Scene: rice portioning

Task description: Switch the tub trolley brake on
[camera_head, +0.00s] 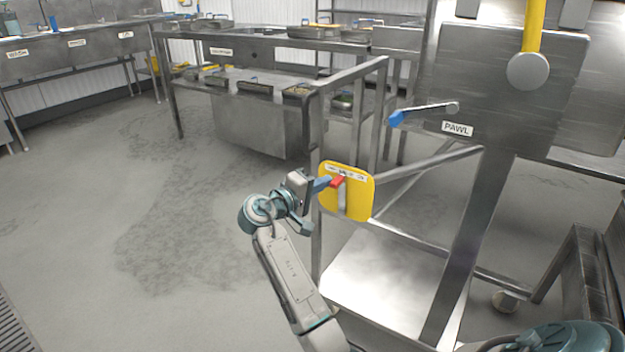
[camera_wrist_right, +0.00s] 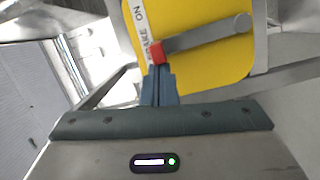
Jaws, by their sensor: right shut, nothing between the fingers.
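The tub trolley's brake is a yellow plate (camera_head: 328,204) on the trolley frame. It carries a grey lever (camera_head: 342,201) with a red tip (camera_head: 337,181). In the head view the lever stands roughly upright, its tip close under a white label (camera_head: 347,173). In the right wrist view the plate (camera_wrist_right: 215,75), lever (camera_wrist_right: 200,36), red tip (camera_wrist_right: 156,52) and label (camera_wrist_right: 140,20) show; the label's readable part says "ON". My right gripper (camera_head: 325,184) is shut and empty, its fingertips (camera_wrist_right: 157,72) right at the red tip; contact is hard to tell. My left gripper is not in view.
A blue-handled lever (camera_head: 425,113) by a "PAWL" label (camera_head: 457,129) sits above right of the brake. The trolley's lower shelf (camera_head: 375,285) is below. A steel table with trays (camera_head: 255,88) stands behind. The floor (camera_head: 100,190) at left is clear.

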